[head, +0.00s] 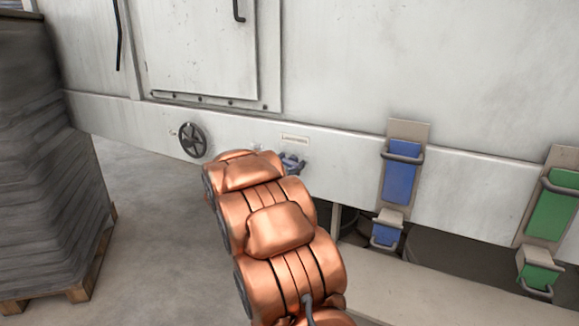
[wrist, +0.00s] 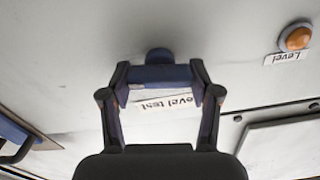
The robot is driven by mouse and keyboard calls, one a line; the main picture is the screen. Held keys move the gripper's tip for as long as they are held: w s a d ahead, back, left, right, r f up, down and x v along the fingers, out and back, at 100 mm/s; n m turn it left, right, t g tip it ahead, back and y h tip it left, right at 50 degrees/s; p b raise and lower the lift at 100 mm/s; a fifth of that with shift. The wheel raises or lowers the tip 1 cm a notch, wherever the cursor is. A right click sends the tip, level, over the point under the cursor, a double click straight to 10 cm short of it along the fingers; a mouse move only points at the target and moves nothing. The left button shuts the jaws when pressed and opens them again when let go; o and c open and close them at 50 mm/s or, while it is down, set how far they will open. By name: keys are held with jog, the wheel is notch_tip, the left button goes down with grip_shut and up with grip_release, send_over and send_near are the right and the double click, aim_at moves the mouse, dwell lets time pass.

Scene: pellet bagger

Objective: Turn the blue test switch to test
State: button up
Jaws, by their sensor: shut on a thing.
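The blue test switch (wrist: 160,73) is in the wrist view, on the pale machine panel. Its blue bar lies crosswise in the picture, and a round blue part shows just above it. A white label reading "Level test" is by it, partly covered by my gripper. My gripper (wrist: 161,82) has one fingertip at each end of the blue bar and is shut on it. Which marked position the switch points to cannot be read. In the head view, my copper arm hides most of the gripper and the switch; a small dark bluish part (head: 292,162) shows beyond the arm.
An orange lamp (wrist: 295,37) labelled "Level" is at the upper right in the wrist view. In the head view are a black handwheel (head: 192,140), blue (head: 400,183) and green (head: 552,212) units with handles at right, and a wrapped pallet stack (head: 45,170) at left.

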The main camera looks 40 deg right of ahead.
jog(key=m+b, duration=0.2)
jog(key=m, duration=0.1)
jog(key=m+b, duration=0.2)
jog(key=shift+s+f, duration=0.1)
jog(key=shift+f, duration=0.2)
jog(key=m+b, duration=0.1)
jog(key=m, duration=0.1)
jog(key=shift+m+b, duration=0.4)
jog(key=shift+r+m+b, duration=0.1)
jog(key=shift+m+b, duration=0.65)
jog(key=shift+m, duration=0.25)
jog(key=o, duration=1.2)
jog(key=shift+c, duration=0.2)
jog(key=shift+s+r, duration=0.1)
jog(key=v, duration=1.2)
